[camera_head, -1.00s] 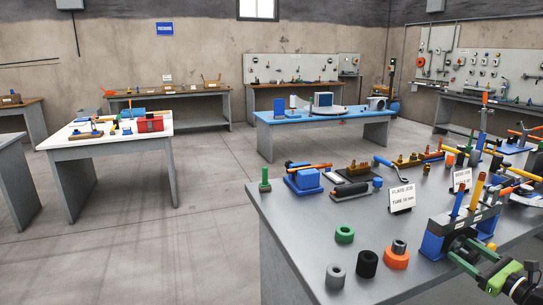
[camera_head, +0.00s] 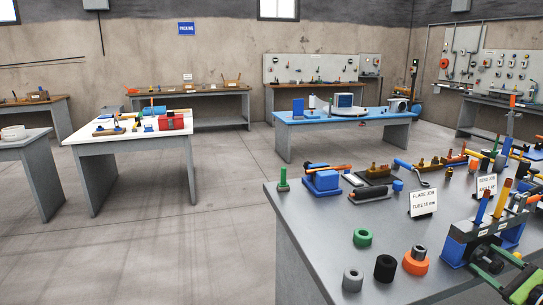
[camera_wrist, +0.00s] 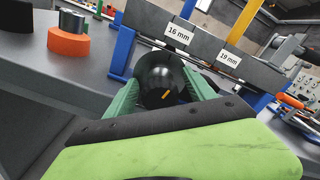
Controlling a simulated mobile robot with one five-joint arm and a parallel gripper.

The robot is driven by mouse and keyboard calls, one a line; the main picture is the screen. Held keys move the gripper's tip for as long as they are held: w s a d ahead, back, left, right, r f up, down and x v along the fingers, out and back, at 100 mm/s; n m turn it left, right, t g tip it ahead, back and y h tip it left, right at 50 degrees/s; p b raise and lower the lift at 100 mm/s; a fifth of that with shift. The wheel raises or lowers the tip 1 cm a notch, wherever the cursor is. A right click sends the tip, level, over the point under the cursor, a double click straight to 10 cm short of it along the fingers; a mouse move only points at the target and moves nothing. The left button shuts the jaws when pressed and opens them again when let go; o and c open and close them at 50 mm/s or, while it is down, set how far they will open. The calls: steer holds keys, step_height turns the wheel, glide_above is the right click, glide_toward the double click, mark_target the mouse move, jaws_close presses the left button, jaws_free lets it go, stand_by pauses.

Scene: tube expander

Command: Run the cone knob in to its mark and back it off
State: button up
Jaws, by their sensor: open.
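A dark block (camera_head: 485,235) with blue ends stands at the bench's right front in the head view. In the wrist view the dark block (camera_wrist: 205,45) carries labels "16 mm" and "19 mm", with a blue post and a yellow post rising from it. A round black knob (camera_wrist: 158,72) with a short yellow mark sits in front of the block, below the "16 mm" label. My gripper (camera_wrist: 160,98) is open, its green fingers on either side of the knob; I cannot tell whether they touch it. In the head view my gripper (camera_head: 503,272) is partly cut off.
An orange ring (camera_head: 415,264) with a grey core, a black ring (camera_head: 385,268), a grey ring (camera_head: 353,280) and a green ring (camera_head: 362,238) stand left of the block. A "FLARE JOB" sign (camera_head: 423,202) stands behind them.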

mark_target(500, 269)
steer(key=shift+v, duration=3.55)
